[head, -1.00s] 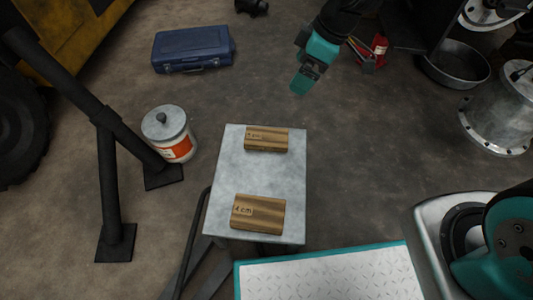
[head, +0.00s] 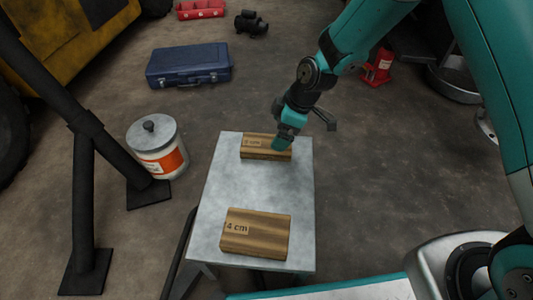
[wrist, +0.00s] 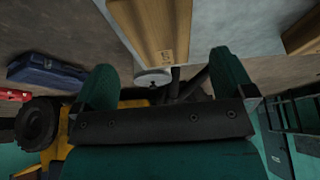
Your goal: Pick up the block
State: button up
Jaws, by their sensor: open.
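Two wooden blocks with striped grain lie flat on a small grey metal table (head: 212,195). The near block (head: 258,238) carries a label reading 4 cm. The far block (head: 255,150) has a label too small to read surely; my gripper (head: 283,142) is at its right part and hides some of it. In the wrist view, my gripper's two teal fingers (wrist: 165,78) are spread apart with nothing between them. One block (wrist: 150,28) shows just beyond the fingers, and another block (wrist: 305,35) shows at the top right corner. I cannot tell whether a finger touches the far block.
A white canister (head: 157,150) with a grey lid and black stand legs (head: 88,190) are left of the table. A blue toolbox (head: 190,66) lies on the floor behind. A red jack (head: 379,67) stands at the back right. The tabletop between the blocks is bare.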

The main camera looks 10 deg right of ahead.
aim_at(267, 143)
jog(key=b+x, duration=0.1)
jog(key=x, duration=0.1)
jog(key=b+x, duration=0.4)
jog(key=shift+w+a+f, duration=0.1)
jog(key=shift+a+f, duration=0.1)
jog(key=shift+a, duration=0.25)
jog(key=shift+r, duration=0.15)
jog(key=shift+c, duration=0.5)
jog(key=c, duration=0.8)
